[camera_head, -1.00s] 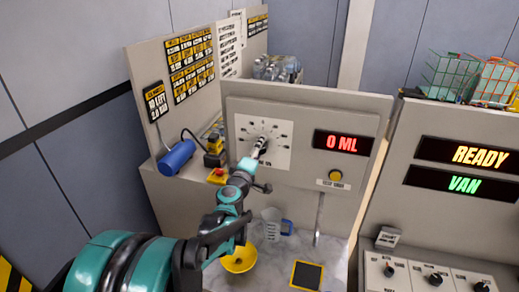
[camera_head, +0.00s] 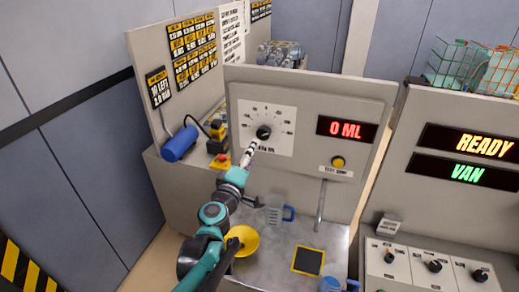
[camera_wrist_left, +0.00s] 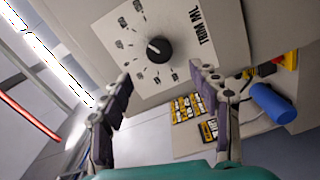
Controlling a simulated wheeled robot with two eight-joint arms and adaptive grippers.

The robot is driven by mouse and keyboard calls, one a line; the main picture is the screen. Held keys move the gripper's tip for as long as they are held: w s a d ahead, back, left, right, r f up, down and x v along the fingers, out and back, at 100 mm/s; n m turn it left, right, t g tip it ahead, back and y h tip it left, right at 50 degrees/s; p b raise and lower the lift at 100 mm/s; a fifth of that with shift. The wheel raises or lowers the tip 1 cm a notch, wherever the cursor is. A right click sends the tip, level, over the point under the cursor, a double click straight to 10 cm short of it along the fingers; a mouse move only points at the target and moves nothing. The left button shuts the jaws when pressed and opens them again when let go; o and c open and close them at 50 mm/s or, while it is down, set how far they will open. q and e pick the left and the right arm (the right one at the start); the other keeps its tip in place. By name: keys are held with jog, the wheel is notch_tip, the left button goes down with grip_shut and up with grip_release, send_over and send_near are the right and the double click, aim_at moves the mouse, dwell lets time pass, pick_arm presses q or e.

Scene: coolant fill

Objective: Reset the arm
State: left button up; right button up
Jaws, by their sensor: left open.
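My left gripper (camera_head: 250,153) is in front of the machine panel, just below a black dial knob (camera_head: 263,132) on a white scale plate. In the left wrist view the two fingers of the left gripper (camera_wrist_left: 160,90) are apart with nothing between them. The knob (camera_wrist_left: 158,48) lies beyond the fingertips there, not touched. The left arm (camera_head: 215,212) reaches up from the bottom of the head view. My right gripper is not in view.
A red display (camera_head: 347,129) reads 0 ML, above a yellow button (camera_head: 338,161). Below are a yellow funnel (camera_head: 242,240), a clear jug with a blue handle (camera_head: 276,213) and a yellow-edged black pad (camera_head: 308,260). A blue cylinder (camera_head: 180,143) sits left. Right displays (camera_head: 465,145) read READY and VAN.

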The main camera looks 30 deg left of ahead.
pick_arm(q)
jog(key=s+d+f+m+g+h+b, duration=0.25)
jog(key=d+f+m, duration=0.25)
jog(key=d, duration=0.4)
jog(key=s+d+f+m+g+h+b, duration=0.1)
jog(key=d+f+m+h+b, duration=0.25)
jog(key=d+f+m, duration=0.35)
jog(key=s+d+f+m+g+y+b, duration=0.2)
jog(key=s+f+m+g+b, duration=0.3)
jog(key=s+f, duration=0.8)
jog(key=shift+s+d+f+m+g, duration=0.3)
jog(key=shift+d+f+g, duration=0.1)
jog(key=shift+g, duration=0.65)
